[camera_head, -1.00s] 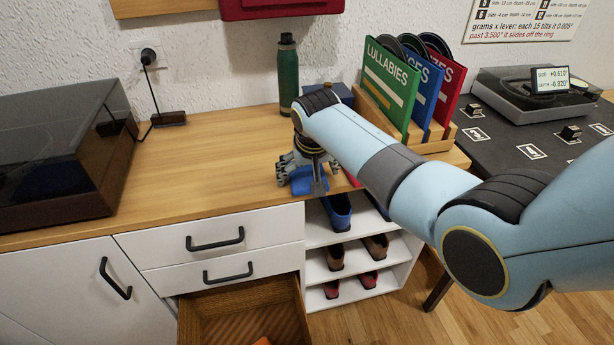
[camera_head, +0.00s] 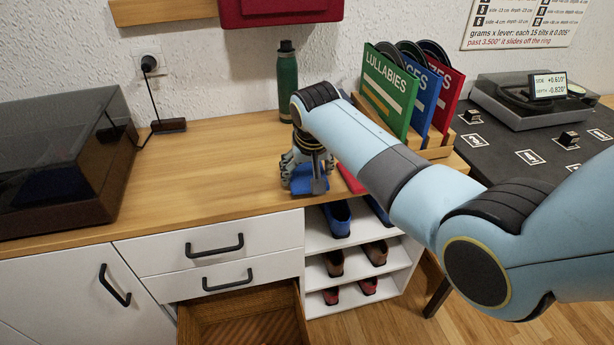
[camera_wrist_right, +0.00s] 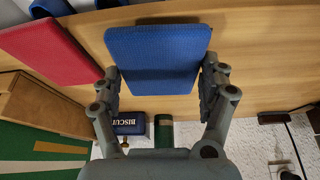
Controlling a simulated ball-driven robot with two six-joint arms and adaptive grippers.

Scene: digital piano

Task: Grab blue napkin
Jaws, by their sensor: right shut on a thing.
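The blue napkin (camera_head: 310,184) is a flat folded cloth near the front edge of the wooden top. In the right wrist view the napkin (camera_wrist_right: 158,52) spans the space between the two fingers. My right gripper (camera_head: 309,174) points down over it and is shut on it from both sides; its fingers also show in the right wrist view (camera_wrist_right: 160,80). The arm and fingers hide part of the napkin in the head view. I cannot tell whether it is off the surface. My left gripper is not in view.
A red cloth (camera_wrist_right: 48,50) lies beside the napkin. A green bottle (camera_head: 288,85), a biscuit box (camera_wrist_right: 129,123) and a record rack (camera_head: 437,140) stand close by. A drawer (camera_head: 245,318) is open below.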

